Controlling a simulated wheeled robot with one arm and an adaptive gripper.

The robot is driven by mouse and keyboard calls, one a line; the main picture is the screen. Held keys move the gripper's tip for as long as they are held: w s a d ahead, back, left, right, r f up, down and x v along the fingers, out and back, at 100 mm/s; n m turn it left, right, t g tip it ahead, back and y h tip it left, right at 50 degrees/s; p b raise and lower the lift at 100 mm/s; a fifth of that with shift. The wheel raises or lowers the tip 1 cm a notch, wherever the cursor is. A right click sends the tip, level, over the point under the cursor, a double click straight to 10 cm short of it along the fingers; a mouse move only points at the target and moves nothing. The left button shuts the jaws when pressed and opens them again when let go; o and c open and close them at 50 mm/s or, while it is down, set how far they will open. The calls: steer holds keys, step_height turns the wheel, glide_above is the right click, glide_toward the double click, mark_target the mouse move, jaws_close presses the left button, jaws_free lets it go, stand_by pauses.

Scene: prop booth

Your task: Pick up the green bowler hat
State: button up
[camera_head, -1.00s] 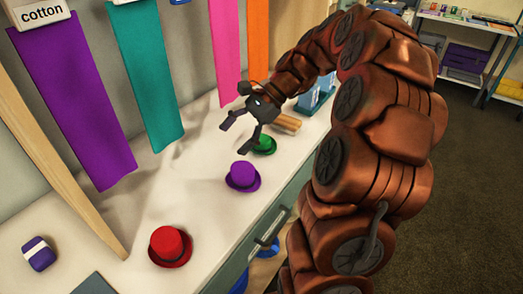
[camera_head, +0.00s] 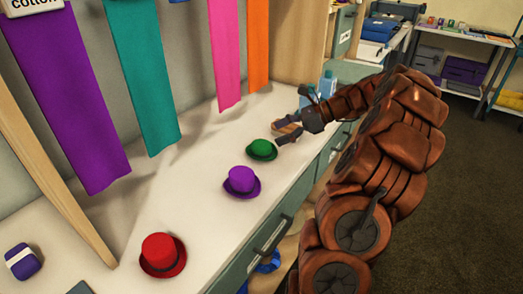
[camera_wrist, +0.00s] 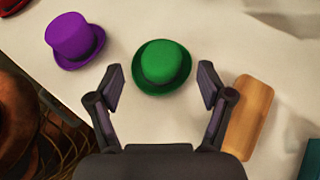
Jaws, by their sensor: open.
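The green bowler hat (camera_head: 262,149) sits upright, brim down, on the white counter, behind the purple hat. It also shows in the wrist view (camera_wrist: 162,66), at the top centre, just ahead of and between the fingertips. My gripper (camera_head: 281,130) is open and empty, to the right of the green hat in the head view. In the wrist view its two fingers (camera_wrist: 160,86) spread to either side of the hat's near part, with gaps on both sides. The hat is not gripped.
A purple hat (camera_head: 241,181) and a red hat (camera_head: 162,254) stand nearer on the counter (camera_head: 195,190). A wooden block (camera_wrist: 249,116) lies right of my gripper in the wrist view. Cloth strips, one of them teal (camera_head: 137,75), hang along the back. Bare counter lies behind the hats.

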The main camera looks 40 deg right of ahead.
mark_target(261, 143)
steer(key=shift+d+f+x, duration=0.1)
steer(key=shift+f+x, duration=0.1)
steer(key=shift+x, duration=1.1)
steer(key=shift+d+f+x, duration=0.15)
steer(key=shift+f+x, duration=0.05)
steer(key=shift+x, duration=1.05)
steer(key=shift+s, duration=0.1)
steer(key=c, duration=1)
